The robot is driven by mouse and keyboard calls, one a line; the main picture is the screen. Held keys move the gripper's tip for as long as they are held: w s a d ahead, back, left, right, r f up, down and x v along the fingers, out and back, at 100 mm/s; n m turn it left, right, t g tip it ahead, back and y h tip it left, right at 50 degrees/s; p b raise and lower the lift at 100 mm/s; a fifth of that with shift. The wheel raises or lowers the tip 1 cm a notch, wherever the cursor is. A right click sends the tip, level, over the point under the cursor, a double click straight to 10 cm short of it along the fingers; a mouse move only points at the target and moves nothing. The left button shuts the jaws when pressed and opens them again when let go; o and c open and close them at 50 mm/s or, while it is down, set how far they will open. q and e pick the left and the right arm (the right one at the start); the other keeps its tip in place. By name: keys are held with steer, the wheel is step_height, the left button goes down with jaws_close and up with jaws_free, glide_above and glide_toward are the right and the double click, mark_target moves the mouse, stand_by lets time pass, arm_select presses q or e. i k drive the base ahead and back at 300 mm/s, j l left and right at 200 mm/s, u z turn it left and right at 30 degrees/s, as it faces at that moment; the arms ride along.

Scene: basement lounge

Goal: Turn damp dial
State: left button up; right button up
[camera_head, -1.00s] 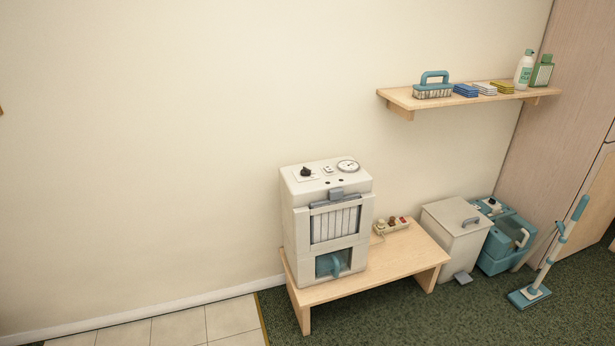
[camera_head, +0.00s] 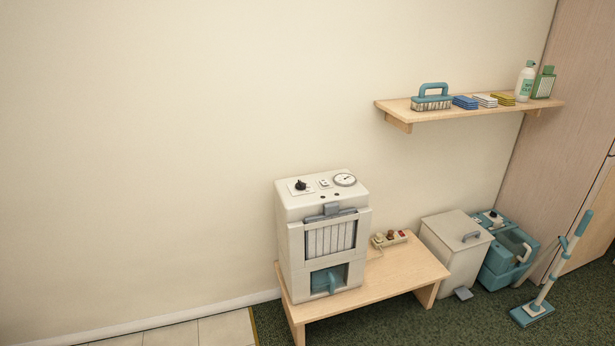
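A white dehumidifier-like machine (camera_head: 284,225) stands upright on a low wooden bench (camera_head: 400,277) against the wall. A black dial (camera_head: 301,185) sits on the left of its top panel, on a pale plate. A round gauge (camera_head: 345,180) is on the right of the same panel, with a small switch (camera_head: 324,184) between them. The front has a ribbed grille (camera_head: 330,238) and a teal container (camera_head: 326,281) in a lower opening. The dial's pointer setting is too small to read. Neither of my grippers shows in the head view.
A power strip (camera_head: 390,239) lies on the bench right of the machine. A wall shelf (camera_head: 455,114) holds cleaning items. The left side is bare wall.

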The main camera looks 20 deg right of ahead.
mark_target(299, 186)
steer(key=i+l, duration=0.15)
steer(key=l, duration=0.2)
steer(key=i+l, duration=0.15)
steer(key=l, duration=0.2)
steer(key=i+l, duration=0.15)
steer(key=l, duration=0.2)
steer(key=i+l, duration=0.15)
steer(key=l, duration=0.2)
steer(key=i+l, duration=0.15)
steer(key=l, duration=0.15)
steer(key=i+l, duration=0.2)
steer(key=l, duration=0.15)
steer(key=i+l, duration=0.15)
steer(key=l, duration=0.2)
